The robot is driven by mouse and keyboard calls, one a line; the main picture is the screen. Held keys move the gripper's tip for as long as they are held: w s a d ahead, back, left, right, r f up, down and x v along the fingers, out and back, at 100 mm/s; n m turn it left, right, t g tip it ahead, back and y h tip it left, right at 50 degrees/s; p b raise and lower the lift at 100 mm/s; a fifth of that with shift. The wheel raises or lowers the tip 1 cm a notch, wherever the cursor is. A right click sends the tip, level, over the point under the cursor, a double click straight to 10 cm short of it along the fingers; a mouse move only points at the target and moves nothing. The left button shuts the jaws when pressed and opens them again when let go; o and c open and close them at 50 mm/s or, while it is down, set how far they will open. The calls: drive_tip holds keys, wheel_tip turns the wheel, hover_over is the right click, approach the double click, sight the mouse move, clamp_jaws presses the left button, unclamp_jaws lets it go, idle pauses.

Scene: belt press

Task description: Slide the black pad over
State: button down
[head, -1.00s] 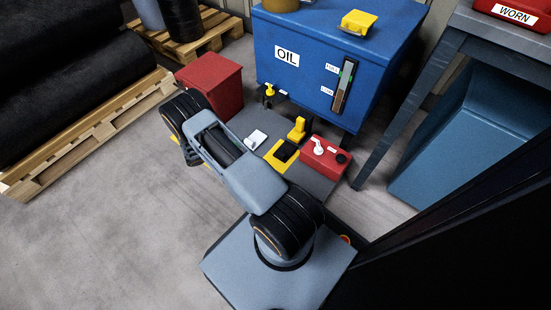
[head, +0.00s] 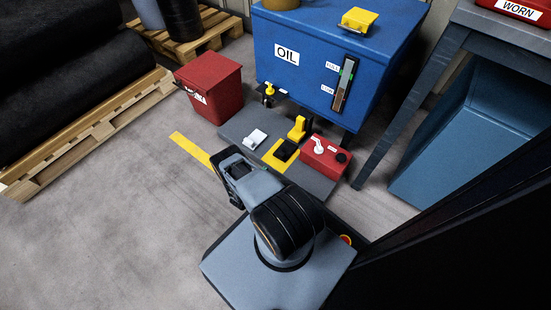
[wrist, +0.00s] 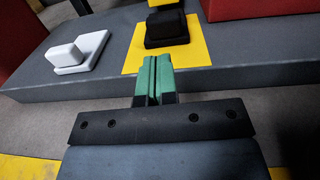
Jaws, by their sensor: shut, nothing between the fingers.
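The black pad (head: 287,150) is a small black block with a raised grip. It sits on a yellow patch (head: 279,165) on the low grey platform (head: 318,184). In the wrist view the black pad (wrist: 166,30) is at the top, just right of centre, on the yellow patch (wrist: 202,53). My gripper (wrist: 153,60) has green fingertips pressed together with nothing between them. They appear in front of the yellow patch's near edge, below the pad in the picture, and apart from it. In the head view my own arm mostly hides the gripper.
A white block (head: 256,138) sits left of the pad, and a yellow upright piece (head: 298,128) behind it. A red box (head: 325,158) stands to its right. A red bin (head: 213,87) and the blue oil tank (head: 310,60) stand behind.

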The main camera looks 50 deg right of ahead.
drive_tip(key=d+b, duration=0.1)
drive_tip(key=d, duration=0.5)
drive_tip(key=w+d+b, duration=0.1)
drive_tip(key=d, duration=0.2)
drive_tip(key=shift+w+d+b, duration=0.1)
drive_tip(key=shift+d+b, duration=0.15)
drive_tip(key=shift+b, duration=0.05)
